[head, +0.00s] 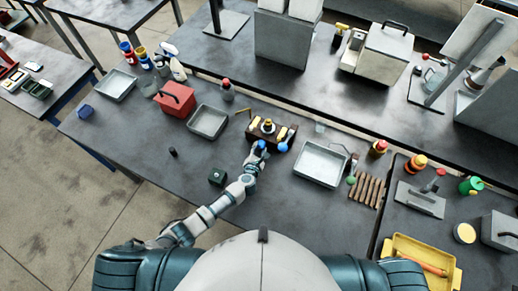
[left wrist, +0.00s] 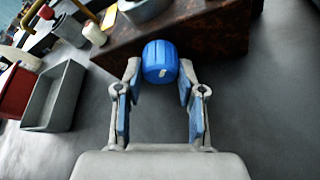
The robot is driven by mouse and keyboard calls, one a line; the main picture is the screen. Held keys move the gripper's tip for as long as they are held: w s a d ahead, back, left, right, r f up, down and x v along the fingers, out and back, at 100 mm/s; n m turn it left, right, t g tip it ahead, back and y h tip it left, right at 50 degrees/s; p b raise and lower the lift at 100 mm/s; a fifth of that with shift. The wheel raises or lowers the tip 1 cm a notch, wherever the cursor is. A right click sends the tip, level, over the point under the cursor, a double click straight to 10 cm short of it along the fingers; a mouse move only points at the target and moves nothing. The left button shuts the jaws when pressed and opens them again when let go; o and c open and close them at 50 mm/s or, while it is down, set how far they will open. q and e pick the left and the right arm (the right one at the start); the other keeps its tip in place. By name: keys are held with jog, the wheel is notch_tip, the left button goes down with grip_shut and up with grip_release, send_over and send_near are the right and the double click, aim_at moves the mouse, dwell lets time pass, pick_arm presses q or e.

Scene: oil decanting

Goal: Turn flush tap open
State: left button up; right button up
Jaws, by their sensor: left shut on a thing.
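My left gripper (head: 258,150) reaches this knob from the front. In the left wrist view its two fingers (left wrist: 159,88) stand on either side of the knob and are shut on it. My right gripper is not in view.
A grey tray (head: 208,122) and a red box (head: 176,100) stand left of the block. A metal tray (head: 320,164) stands to its right, beside several brown rods (head: 368,190). The table's front left is mostly clear.

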pick_arm(q)
jog(key=shift+d+f+m+y, duration=0.15)
jog(key=shift+m+y, duration=0.15)
jog(key=shift+m, duration=0.4)
jog(key=shift+s+f+m+t+y+b, duration=0.1)
jog(key=shift+m+t+y+b, duration=0.4)
jog(key=shift+m+t+b, duration=0.4)
jog(key=shift+d+f+m+t+y+b, duration=0.1)
jog(key=shift+m+t+y+b, duration=0.2)
jog(key=shift+m+b, duration=0.6)
jog(key=shift+f+m+t+y+b, duration=0.1)
jog(key=shift+m+t+b, duration=0.35)
jog(key=shift+m, duration=0.85)
jog(key=o, duration=1.1)
jog(key=shift+o, duration=0.2)
jog(key=shift+r, duration=0.1)
jog(key=s, duration=0.8)
jog(key=s+r, duration=0.1)
jog(key=s, duration=0.3)
jog(key=shift+f, duration=0.1)
